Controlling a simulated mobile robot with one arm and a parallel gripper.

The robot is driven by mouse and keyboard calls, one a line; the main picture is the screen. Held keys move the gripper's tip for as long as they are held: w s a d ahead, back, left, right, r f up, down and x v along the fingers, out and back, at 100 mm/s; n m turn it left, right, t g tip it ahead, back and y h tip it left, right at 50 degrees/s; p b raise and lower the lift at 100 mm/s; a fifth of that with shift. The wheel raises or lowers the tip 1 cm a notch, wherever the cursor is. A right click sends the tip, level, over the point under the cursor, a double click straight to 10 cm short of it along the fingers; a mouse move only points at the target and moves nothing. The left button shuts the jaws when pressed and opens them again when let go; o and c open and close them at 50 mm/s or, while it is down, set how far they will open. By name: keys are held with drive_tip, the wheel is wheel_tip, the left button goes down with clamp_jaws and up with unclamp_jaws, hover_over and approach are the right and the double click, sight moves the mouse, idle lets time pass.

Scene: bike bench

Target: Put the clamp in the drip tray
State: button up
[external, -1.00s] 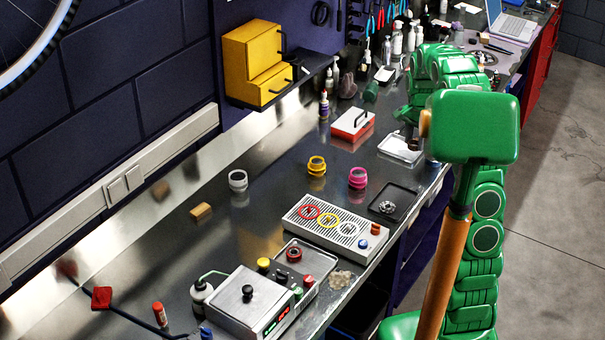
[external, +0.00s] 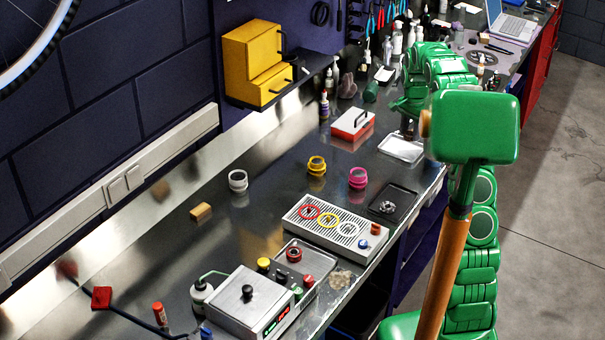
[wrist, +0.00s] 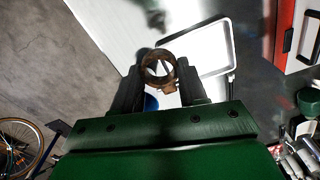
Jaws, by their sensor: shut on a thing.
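The clamp (wrist: 158,68) is a small brown ring with a short lug, held upright between the dark fingers of my gripper (wrist: 160,82) in the wrist view. My gripper is shut on it. In the external view my gripper (external: 406,118) is near the bench's right edge, partly hidden by my green arm. A shallow pale tray with a light rim (external: 402,148) lies just below and nearer the camera; it looks empty and may be the drip tray. It also shows beyond the clamp in the wrist view (wrist: 229,45). The clamp appears apart from it.
A red and white case (external: 352,124) stands left of the pale tray. A dark tray (external: 408,205) holding a cog lies nearer the camera. A slotted panel (external: 300,220) bears coloured rings. Bottles (external: 396,42) crowd the back. Bare bench lies left of the case.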

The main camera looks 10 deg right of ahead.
hover_over(401, 150)
drive_tip(key=s, duration=0.1)
wheel_tip(401, 150, down, 6)
drive_tip(key=shift+s+f, duration=0.1)
drive_tip(key=shift+s, duration=0.05)
drive_tip(key=shift+w+f, duration=0.55)
drive_tip(key=shift+f, duration=1.6)
drive_tip(key=o, duration=1.1)
drive_tip(key=shift+f, duration=0.15)
drive_tip(key=shift+c, duration=0.2)
